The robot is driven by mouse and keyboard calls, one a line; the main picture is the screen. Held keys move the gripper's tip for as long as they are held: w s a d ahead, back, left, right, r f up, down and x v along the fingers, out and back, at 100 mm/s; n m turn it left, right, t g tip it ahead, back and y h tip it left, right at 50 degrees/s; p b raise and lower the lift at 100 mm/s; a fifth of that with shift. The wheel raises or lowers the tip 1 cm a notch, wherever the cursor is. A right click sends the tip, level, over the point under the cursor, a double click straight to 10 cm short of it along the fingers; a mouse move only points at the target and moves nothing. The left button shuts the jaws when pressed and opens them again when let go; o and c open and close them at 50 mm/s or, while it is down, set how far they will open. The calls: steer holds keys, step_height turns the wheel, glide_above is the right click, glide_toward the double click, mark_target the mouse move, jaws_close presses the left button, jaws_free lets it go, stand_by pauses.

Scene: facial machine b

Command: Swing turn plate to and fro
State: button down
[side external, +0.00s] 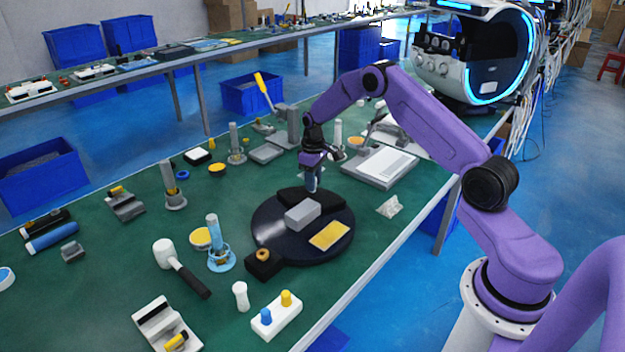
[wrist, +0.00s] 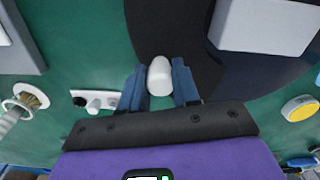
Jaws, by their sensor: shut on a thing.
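The turn plate (side external: 287,243) is a dark round disc on the green bench, with a grey block (side external: 302,214) and a yellow pad (side external: 329,236) on it. In the wrist view part of the dark plate (wrist: 175,35) and the pale grey block (wrist: 262,25) show. My gripper (side external: 311,187) is at the far edge of the plate, pointing down. In the wrist view its blue fingers are closed on a white rounded knob (wrist: 159,76) at the plate's edge. The knob's lower part is hidden.
A white block with pegs (side external: 277,316) lies in front. A grey-white device (side external: 380,167) is behind right. A small clear packet (side external: 390,207) lies right.

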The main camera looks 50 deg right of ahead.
steer(key=shift+s+d+m, duration=0.25)
steer(key=shift+s+m, duration=0.35)
steer(key=shift+s+d+m, duration=0.2)
steer(key=shift+s+m, duration=0.35)
steer(key=shift+m, duration=0.05)
steer(key=s+m, duration=0.8)
steer(key=shift+s+a, duration=0.1)
steer(key=shift+a, duration=0.3)
steer(key=s+a+m, duration=0.3)
steer(key=m, duration=0.1)
steer(key=s+a+m, duration=0.2)
steer(key=m, duration=0.2)
steer(key=shift+s+a, duration=0.4)
steer(key=shift+s+a+m, duration=0.25)
steer(key=shift+a+m, duration=0.65)
steer(key=shift+s+a+m, duration=0.25)
steer(key=shift+a+m, duration=0.6)
steer(key=shift+m, duration=0.05)
steer(key=c, duration=0.8)
jaws_free()
steer(key=shift+r, duration=0.15)
step_height(320, 180, up, 17)
steer(key=shift+r, duration=0.1)
